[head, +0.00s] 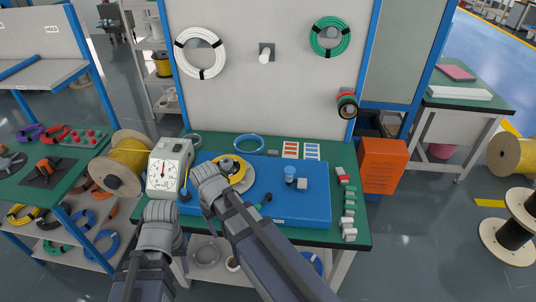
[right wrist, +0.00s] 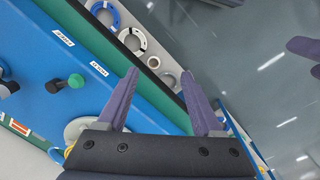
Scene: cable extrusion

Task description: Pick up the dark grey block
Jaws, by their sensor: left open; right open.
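A small grey block (head: 302,184) sits on the blue board (head: 315,205), close beside a blue cylinder (head: 290,172). Its top looks light; I cannot tell whether it is the dark grey one. My left gripper (head: 160,211) is left of the board, in front of the dial gauge, its fingers hard to make out; it is open. My right gripper (right wrist: 164,100) is open and empty in the right wrist view, its purple fingers apart near the table's front edge.
A white dial gauge (head: 165,170) stands at the board's left. A yellow coil (head: 236,168) and a green-tipped knob (head: 268,196) are on the board. Red, green and pale blocks (head: 349,210) line the table's right edge. An orange cabinet (head: 382,165) stands beyond.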

